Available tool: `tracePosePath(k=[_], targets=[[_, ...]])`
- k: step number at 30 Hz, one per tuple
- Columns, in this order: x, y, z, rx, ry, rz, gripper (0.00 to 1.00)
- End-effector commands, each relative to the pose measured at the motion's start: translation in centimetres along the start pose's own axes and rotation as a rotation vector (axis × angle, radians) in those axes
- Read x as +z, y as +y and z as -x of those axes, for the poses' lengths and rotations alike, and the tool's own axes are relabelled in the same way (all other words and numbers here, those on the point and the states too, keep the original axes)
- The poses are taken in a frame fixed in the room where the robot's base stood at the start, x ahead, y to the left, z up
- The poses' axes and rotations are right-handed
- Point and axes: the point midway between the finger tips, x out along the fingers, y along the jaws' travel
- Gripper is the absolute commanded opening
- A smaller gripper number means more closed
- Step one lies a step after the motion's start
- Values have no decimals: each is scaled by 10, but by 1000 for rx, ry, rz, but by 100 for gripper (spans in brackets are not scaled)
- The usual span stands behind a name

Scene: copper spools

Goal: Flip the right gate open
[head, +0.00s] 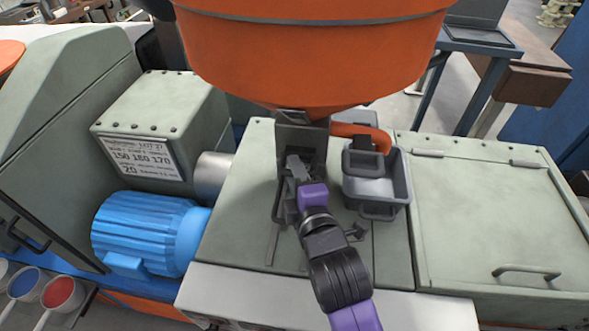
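A dark metal chute (302,133) hangs under the orange hopper (310,50) in the middle of the head view. Its lower part is behind my gripper, and I cannot make out a separate right gate on it. My gripper (294,172) is at the front of the chute, with the arm reaching up from the bottom of the view. Whether its fingers touch the chute is unclear, and their opening is too small and dark to judge. A thin dark bar (277,203) shows just left of my gripper.
A grey bin (376,188) stands right of the chute, with an orange curved pipe (362,132) behind it. A green lidded box (495,210) with a handle is at the right. A blue motor (145,232) and a green labelled housing (165,115) are at the left.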

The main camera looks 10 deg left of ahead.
Motion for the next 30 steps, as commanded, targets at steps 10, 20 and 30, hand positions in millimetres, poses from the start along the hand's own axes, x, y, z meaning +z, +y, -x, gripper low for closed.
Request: tracePosePath(k=[10, 20, 30], targets=[[0, 0, -8, 1, 0, -1, 36], [0, 0, -7, 0, 0, -1, 0], [-1, -1, -7, -1, 2, -1, 0]])
